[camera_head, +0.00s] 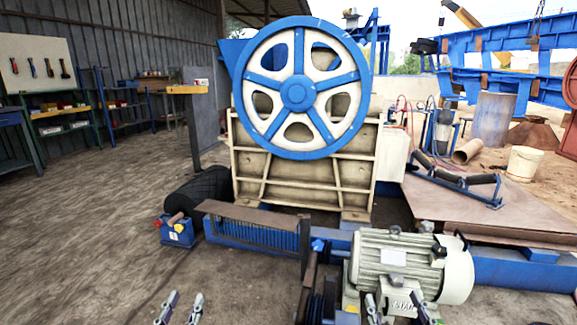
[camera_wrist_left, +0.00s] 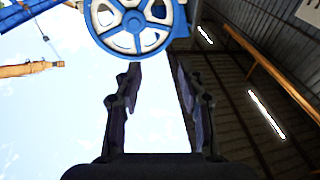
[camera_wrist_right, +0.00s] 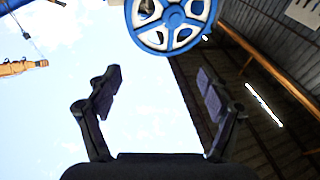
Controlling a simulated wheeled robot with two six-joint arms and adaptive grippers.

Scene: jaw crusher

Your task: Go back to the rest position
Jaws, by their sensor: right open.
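My left gripper (camera_head: 180,307) shows at the bottom edge of the head view, left of the motor, with its fingers pointing up. In the left wrist view (camera_wrist_left: 156,80) its fingers stand apart with nothing between them. My right gripper (camera_head: 397,307) is at the bottom edge in front of the motor. In the right wrist view (camera_wrist_right: 158,85) its fingers are spread wide and empty. The jaw crusher (camera_head: 300,172) stands ahead, with a blue and white flywheel (camera_head: 298,95). The flywheel also shows at the top of both wrist views.
A grey electric motor (camera_head: 400,262) stands close beyond my right gripper. Shelves (camera_head: 60,115) line the left wall. The ground on the left is clear.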

